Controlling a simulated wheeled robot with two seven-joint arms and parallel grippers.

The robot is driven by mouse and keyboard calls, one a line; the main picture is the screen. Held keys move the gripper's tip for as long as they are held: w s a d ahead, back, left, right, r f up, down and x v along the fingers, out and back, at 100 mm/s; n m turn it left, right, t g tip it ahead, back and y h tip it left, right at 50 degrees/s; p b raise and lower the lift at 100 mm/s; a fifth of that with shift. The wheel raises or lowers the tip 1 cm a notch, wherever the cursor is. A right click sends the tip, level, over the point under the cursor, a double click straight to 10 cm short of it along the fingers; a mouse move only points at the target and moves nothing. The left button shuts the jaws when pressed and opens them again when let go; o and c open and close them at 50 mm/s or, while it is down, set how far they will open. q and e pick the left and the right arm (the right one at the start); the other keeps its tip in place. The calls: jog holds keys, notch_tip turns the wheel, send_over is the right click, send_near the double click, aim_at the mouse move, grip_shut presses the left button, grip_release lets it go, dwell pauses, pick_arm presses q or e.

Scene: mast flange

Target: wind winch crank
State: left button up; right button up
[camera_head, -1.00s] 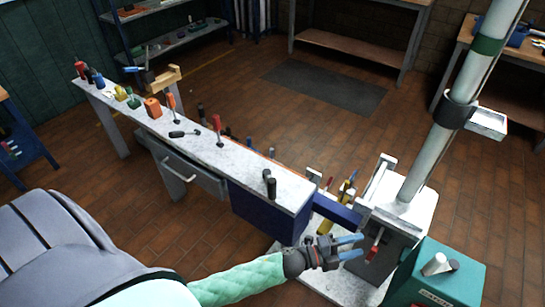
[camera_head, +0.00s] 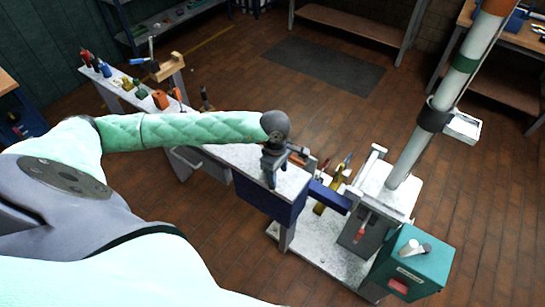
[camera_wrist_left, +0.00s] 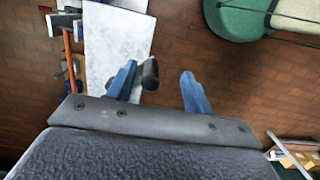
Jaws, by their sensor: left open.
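My left gripper (camera_head: 271,183) points down over the near end of the grey workbench (camera_head: 290,184); my wrist partly hides that end. In the left wrist view its two blue fingers (camera_wrist_left: 160,80) are apart. A short dark cylindrical handle (camera_wrist_left: 150,75) shows between them, close beside the left finger and over the bench edge; I cannot tell whether they touch. A red-handled part (camera_head: 361,230) hangs on the grey box at the mast (camera_head: 410,150) foot, apart from the gripper. I cannot tell which of these is the winch crank. My right gripper is out of view.
A blue beam (camera_head: 329,196) runs between bench and mast base. Tools stand along the bench's far part. Brick floor (camera_head: 480,235) is free at right.

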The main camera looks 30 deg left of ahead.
pick_arm(q)
jog(key=shift+w+a+r+y, duration=0.2)
jog(key=shift+a+r+y, duration=0.15)
jog(key=shift+a, duration=0.3)
jog(key=shift+w+a+r+y, duration=0.15)
jog(key=shift+a+r+y, duration=0.15)
jog(key=shift+a, duration=0.3)
jog(key=shift+a+f, duration=0.1)
jog(key=shift+f+b, duration=0.35)
jog(key=shift+f, duration=1.2)
jog(key=shift+f+b, duration=0.35)
jog(key=shift+f, duration=1.9)
jog(key=shift+c, duration=0.2)
jog(key=c, duration=0.4)
jog(key=shift+r, duration=0.1)
jog(key=c, duration=0.6)
jog(key=shift+c, duration=0.2)
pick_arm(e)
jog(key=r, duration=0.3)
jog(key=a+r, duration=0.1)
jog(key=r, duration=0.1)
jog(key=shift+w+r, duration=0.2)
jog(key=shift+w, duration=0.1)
